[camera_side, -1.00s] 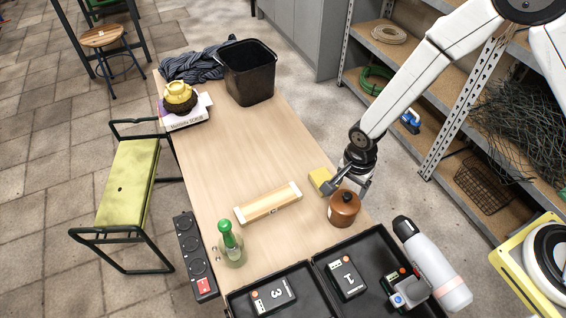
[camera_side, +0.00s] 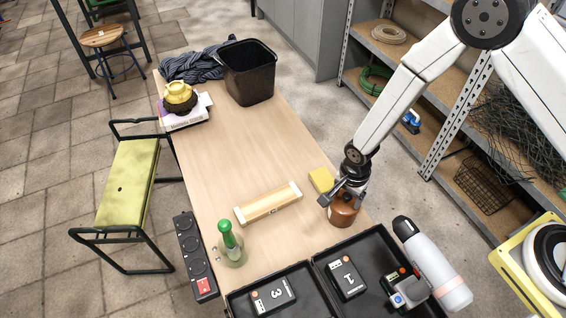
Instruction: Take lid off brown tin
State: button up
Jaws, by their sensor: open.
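The brown tin (camera_side: 343,214) stands upright on the wooden table (camera_side: 215,150), near its right edge and behind the black tray. My gripper (camera_side: 340,203) is over the tin, pointing down, with its fingers at the height of the tin's top. The gripper is open, and one finger shows at the tin's left side. The tin's lid is mostly hidden behind the gripper, and I cannot tell whether the fingers touch it.
A yellow block (camera_side: 320,180) lies close behind the tin. A wooden box (camera_side: 268,203) and a green-topped bottle (camera_side: 229,243) stand to the left. A black tray (camera_side: 312,262) with battery packs is in front. The table's middle is clear.

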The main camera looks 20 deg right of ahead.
aim_at(348, 195)
dwell(0.4)
grip_shut()
jog(key=shift+r, duration=0.15)
jog(key=shift+r, duration=4.9)
